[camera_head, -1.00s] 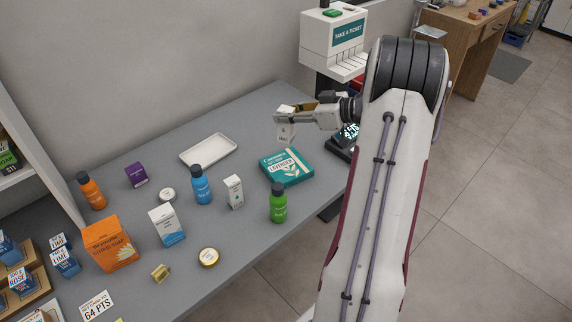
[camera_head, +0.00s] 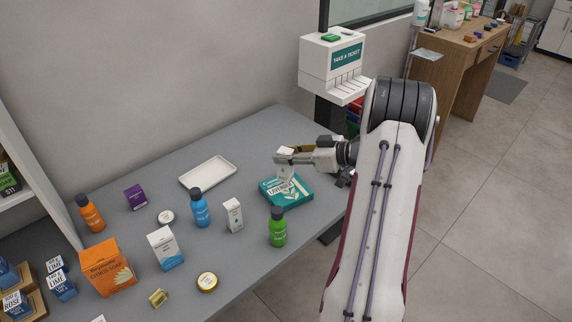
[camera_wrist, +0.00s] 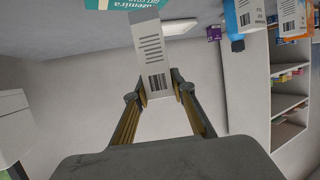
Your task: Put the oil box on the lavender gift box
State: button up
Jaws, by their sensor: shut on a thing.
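The oil box (camera_head: 285,168) is a small white carton, held upright in my gripper (camera_head: 282,157). In the wrist view the oil box (camera_wrist: 153,55) shows a barcode on its side, and the fingertips of my gripper (camera_wrist: 158,88) close on its lower end in the picture. The lavender gift box (camera_head: 300,194) is a flat teal box with a white "LAVENDER" label, lying on the counter. The oil box overlaps its far part in the head view; I cannot tell whether they touch. A teal edge of the gift box (camera_wrist: 106,4) shows in the wrist view.
A green bottle (camera_head: 278,228) stands just in front of the gift box. A similar white carton (camera_head: 233,215) and a blue bottle (camera_head: 200,208) stand to the left. An empty white tray (camera_head: 208,173) lies behind them. A ticket dispenser (camera_head: 332,65) stands at the back right.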

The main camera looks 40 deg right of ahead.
aim_at(292, 165)
jog(key=shift+f, duration=1.85)
jog(key=shift+f, duration=0.1)
jog(key=o, duration=1.1)
jog(key=shift+s+d, duration=0.1)
jog(key=v, duration=1.2)
jog(key=shift+w, duration=0.25)
